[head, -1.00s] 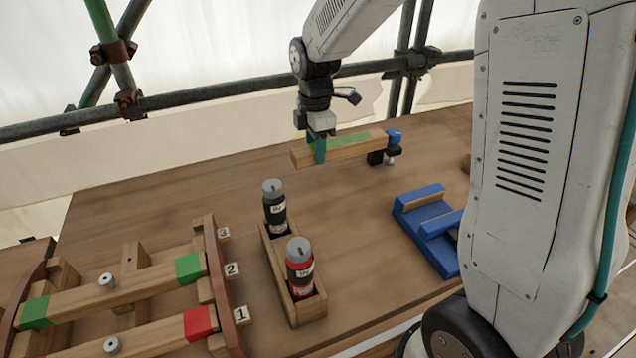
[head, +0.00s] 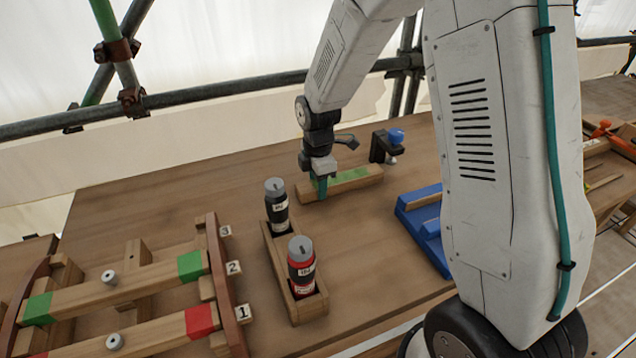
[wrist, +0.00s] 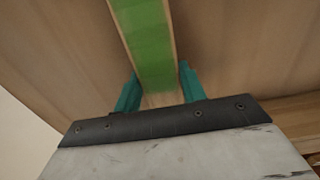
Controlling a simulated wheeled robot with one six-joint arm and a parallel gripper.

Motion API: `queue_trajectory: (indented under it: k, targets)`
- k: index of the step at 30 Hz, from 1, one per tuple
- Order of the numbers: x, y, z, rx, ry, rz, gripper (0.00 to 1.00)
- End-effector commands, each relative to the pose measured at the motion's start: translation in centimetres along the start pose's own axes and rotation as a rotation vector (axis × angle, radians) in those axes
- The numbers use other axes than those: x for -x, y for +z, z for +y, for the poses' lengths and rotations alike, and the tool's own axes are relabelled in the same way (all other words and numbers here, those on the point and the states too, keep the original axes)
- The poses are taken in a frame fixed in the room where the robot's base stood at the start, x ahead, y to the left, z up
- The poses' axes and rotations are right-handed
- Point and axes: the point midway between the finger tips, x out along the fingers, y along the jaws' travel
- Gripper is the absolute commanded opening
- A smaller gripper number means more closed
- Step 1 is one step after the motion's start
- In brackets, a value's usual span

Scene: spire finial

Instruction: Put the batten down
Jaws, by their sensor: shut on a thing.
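The batten (head: 361,179) is a pale wooden bar with a green band on its top face. It lies level at the back middle of the bench in the head view, at or just above the surface; I cannot tell if it touches. My gripper (head: 319,188) is shut on it near its left end, with teal fingers on both sides. In the wrist view the batten (wrist: 150,45) runs away between the two fingers (wrist: 158,92), green face toward the camera. The part of the batten under my gripper is hidden.
A wooden holder (head: 283,275) with a black bottle (head: 277,207) and a red bottle (head: 301,268) stands in front. A numbered rack (head: 222,290) with battens is at left. A blue block (head: 418,215) and a blue-knobbed clamp (head: 386,146) are at right.

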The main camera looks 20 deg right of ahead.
Motion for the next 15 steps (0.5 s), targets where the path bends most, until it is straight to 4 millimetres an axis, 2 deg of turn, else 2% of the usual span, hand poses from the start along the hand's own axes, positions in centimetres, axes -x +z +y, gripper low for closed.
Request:
queue_trajectory:
  k: [3, 4, 6, 15]
  targets:
    - [-0.29, 0.0, 0.01, 0.0, 0.0, 0.0, 0.09]
    - [-0.28, 0.0, 0.01, 0.0, 0.0, 0.0, 0.46]
    - [-0.25, 0.0, 0.01, 0.0, 0.0, 0.0, 0.62]
    - [-0.1, 0.0, 0.01, 0.0, 0.0, 0.0, 0.62]
